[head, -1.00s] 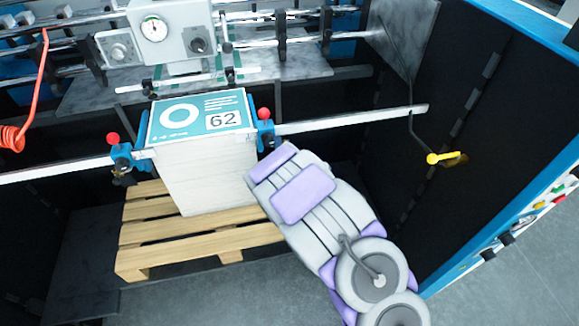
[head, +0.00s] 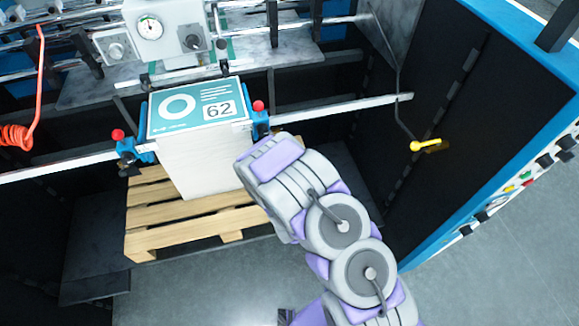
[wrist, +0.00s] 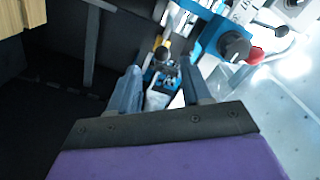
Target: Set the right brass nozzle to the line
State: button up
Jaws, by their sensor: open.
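The right blue clamp with a red knob (head: 259,108) sits on the rail by the right edge of the paper stack in the head view. My arm lies just below it and hides my gripper there. In the wrist view my gripper (wrist: 160,80) is open, its two fingers apart with nothing seen gripped. Small blue and metal parts show beyond and between the fingers. A small brass-coloured part (wrist: 157,43) shows just above the gap; I cannot tell whether it is the right nozzle. No setting line can be made out.
The paper stack (head: 190,165) stands on a wooden pallet (head: 150,241). The left clamp (head: 128,148) sits on the rail at the stack's left. A yellow-handled lever (head: 425,146) hangs at the right. In the wrist view, a blue bracket with a dark knob (wrist: 235,47) stands close at upper right.

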jog(key=p+v, duration=0.4)
jog(key=v, duration=0.2)
jog(key=shift+s+p, duration=0.2)
jog(key=shift+p, duration=0.2)
jog(key=shift+r, duration=0.1)
dwell(0.4)
jog(key=shift+d, duration=0.1)
